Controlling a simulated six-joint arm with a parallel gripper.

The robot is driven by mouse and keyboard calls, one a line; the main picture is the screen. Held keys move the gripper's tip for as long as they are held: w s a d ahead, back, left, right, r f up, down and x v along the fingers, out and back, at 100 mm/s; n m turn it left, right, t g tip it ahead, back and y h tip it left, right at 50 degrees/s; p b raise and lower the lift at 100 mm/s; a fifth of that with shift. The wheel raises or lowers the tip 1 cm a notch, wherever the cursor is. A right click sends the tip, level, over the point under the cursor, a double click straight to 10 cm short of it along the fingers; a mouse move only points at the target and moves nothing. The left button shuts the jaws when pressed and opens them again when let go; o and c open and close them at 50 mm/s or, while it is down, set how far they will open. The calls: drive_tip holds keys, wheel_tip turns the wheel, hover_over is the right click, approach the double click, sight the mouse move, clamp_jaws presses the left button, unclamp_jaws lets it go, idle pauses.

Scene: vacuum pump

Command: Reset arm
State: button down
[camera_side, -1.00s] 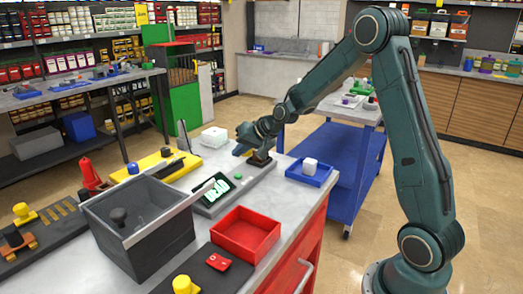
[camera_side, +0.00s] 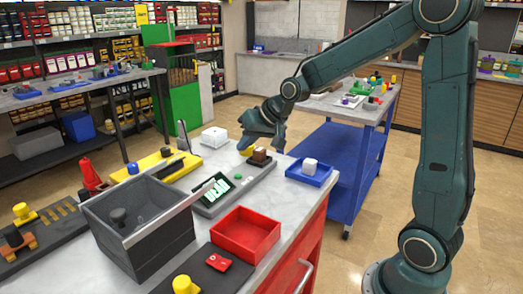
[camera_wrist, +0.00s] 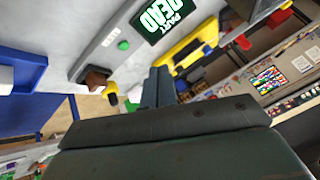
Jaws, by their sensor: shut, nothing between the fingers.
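My gripper (camera_side: 262,143) hangs over the far end of the grey tester with the lit screen (camera_side: 215,191), just above a brown block (camera_side: 260,156). In the wrist view my gripper's fingers (camera_wrist: 158,88) are together and hold nothing. The brown block (camera_wrist: 97,79) sits on the tester with a yellow part (camera_wrist: 112,94) beside it, and the fingers are apart from both. A green button (camera_wrist: 123,45) shows next to the screen (camera_wrist: 160,18), which has pale lettering. The brown block's underside is hidden.
A blue tray (camera_side: 312,174) with a white piece lies right of the tester. A red tray (camera_side: 245,234), a grey bin (camera_side: 140,225) and a yellow stand (camera_side: 158,163) crowd the bench. A blue cart (camera_side: 350,160) stands behind; open floor lies right.

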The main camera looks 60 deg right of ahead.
drive_tip(key=s+a+r+n, duration=0.1)
drive_tip(key=s+a, duration=0.1)
drive_tip(key=s, duration=0.7)
drive_tip(key=s+a+r+n+g, duration=0.1)
drive_tip(key=s+a+r+n, duration=0.1)
drive_tip(key=s, duration=0.7)
drive_tip(key=s+a+r+n+g, duration=0.1)
drive_tip(key=s+a+n, duration=0.1)
drive_tip(key=s, duration=0.7)
drive_tip(key=shift+a+r+h, duration=0.35)
drive_tip(key=shift+a+h, duration=0.05)
drive_tip(key=shift+a, duration=0.45)
